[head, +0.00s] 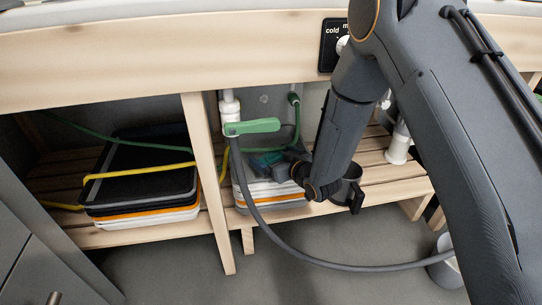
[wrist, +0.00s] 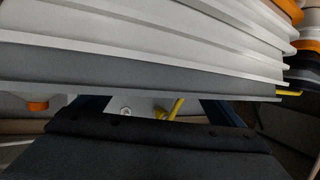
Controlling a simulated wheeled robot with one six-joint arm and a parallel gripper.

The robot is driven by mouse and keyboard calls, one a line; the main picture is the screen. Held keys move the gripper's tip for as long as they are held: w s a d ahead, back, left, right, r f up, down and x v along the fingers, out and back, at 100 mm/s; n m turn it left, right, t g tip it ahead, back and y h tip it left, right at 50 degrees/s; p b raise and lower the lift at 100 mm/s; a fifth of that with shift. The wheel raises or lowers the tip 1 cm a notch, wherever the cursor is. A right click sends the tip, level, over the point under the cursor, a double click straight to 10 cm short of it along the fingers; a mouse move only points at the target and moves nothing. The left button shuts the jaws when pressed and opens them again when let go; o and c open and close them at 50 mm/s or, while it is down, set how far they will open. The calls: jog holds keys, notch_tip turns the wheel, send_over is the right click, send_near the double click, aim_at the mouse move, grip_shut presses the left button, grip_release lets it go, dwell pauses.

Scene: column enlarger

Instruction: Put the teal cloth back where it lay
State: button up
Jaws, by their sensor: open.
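A small teal patch, which looks like the teal cloth (head: 268,158), shows at the top of the right-hand stack of trays (head: 268,190) on the slatted shelf. My gripper (head: 284,158) reaches in from the right, over this stack and close to the cloth. It is open. In the wrist view my gripper (wrist: 160,106) shows dark blue fingers set apart, partly hidden behind the grey tray edge. The cloth cannot be made out in the wrist view, and I cannot tell whether the fingers touch it.
A green-handled valve (head: 252,127) and a grey hose (head: 262,225) stand in front of the stack. A wooden post (head: 208,180) divides the shelf. Left of it lies another tray stack (head: 140,185), crossed by yellow and green hoses. A dark mug-like vessel (head: 347,188) stands right of my gripper.

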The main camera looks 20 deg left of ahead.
dwell(0.4)
jog(key=shift+p+v, duration=2.4)
jog(key=shift+v, duration=1.5)
jog(key=shift+d+r, duration=0.1)
jog(key=p+v, duration=0.2)
jog(key=v, duration=0.6)
